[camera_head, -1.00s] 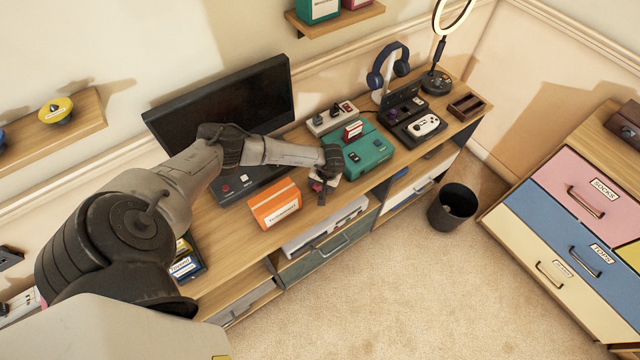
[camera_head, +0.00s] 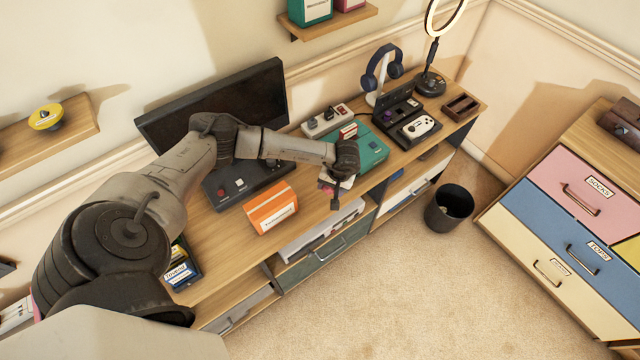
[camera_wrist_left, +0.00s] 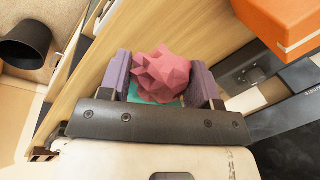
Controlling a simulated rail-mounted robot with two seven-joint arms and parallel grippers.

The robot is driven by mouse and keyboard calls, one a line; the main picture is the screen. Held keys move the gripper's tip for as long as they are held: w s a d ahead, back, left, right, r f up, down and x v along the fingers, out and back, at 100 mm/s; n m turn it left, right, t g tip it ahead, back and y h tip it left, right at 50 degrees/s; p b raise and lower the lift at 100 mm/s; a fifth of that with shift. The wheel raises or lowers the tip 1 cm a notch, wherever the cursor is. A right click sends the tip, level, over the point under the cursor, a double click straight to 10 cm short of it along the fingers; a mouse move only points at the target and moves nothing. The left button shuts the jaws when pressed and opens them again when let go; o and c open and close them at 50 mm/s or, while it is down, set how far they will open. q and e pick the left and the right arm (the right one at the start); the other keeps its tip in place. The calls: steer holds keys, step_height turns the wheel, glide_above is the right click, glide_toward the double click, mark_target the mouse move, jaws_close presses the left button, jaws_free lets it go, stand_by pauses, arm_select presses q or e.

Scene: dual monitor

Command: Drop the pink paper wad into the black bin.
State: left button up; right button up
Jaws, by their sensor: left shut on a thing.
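The pink paper wad (camera_wrist_left: 162,74) is a crumpled, faceted ball in the left wrist view, held between the two purple finger pads of my left gripper (camera_wrist_left: 164,80). In the head view my left gripper (camera_head: 336,192) is over the front edge of the desk, and the wad is mostly hidden there. The bin also shows at the upper left of the left wrist view (camera_wrist_left: 27,42). My right gripper is in neither view.
An orange box (camera_head: 271,208) and a teal console (camera_head: 364,152) sit on the desk (camera_head: 225,235) near my left gripper. A monitor (camera_head: 215,110) stands behind. A colourful dresser (camera_head: 575,205) is right of the bin. Open carpet lies in front.

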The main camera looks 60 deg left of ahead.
arm_select(q)
steer(key=w+d+r, duration=0.1)
steer(key=d+r, duration=0.2)
steer(key=d, duration=0.2)
steer(key=shift+w+r, duration=0.2)
steer(key=shift+w, duration=0.1)
steer(key=shift+d, duration=0.15)
